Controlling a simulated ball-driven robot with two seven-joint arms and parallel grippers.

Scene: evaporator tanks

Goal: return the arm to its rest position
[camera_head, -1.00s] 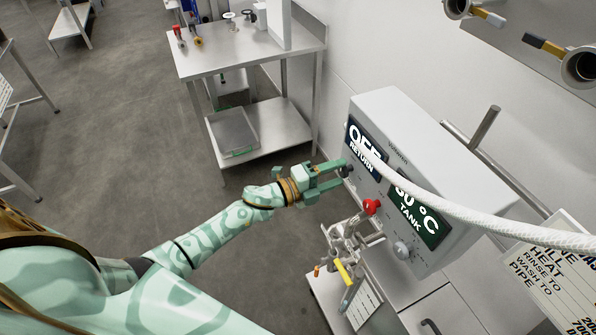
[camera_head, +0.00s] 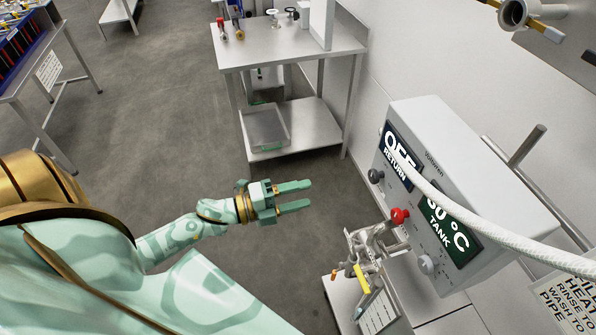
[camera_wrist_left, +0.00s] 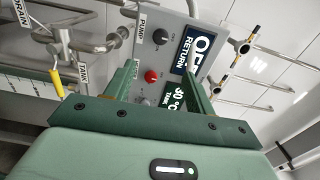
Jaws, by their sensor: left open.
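My left gripper (camera_head: 302,196) is open and empty in the head view, held in free air over the floor. Its green arm comes in from the left. A grey control box (camera_head: 462,150) on the wall to its right has an OFF RETURN display, a TANK display, a black knob (camera_head: 376,176) and a red knob (camera_head: 399,216). A clear gap lies between the fingertips and the black knob. In the left wrist view the open fingers (camera_wrist_left: 165,85) frame the control box (camera_wrist_left: 165,45), which stands beyond them. My right gripper is not in view.
A steel table (camera_head: 290,50) with a lower shelf stands at the back. Metal valve piping (camera_head: 365,255) with a yellow handle is below the box. A white hose (camera_head: 490,225) crosses in front of the box. The floor (camera_head: 170,130) around my gripper is open.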

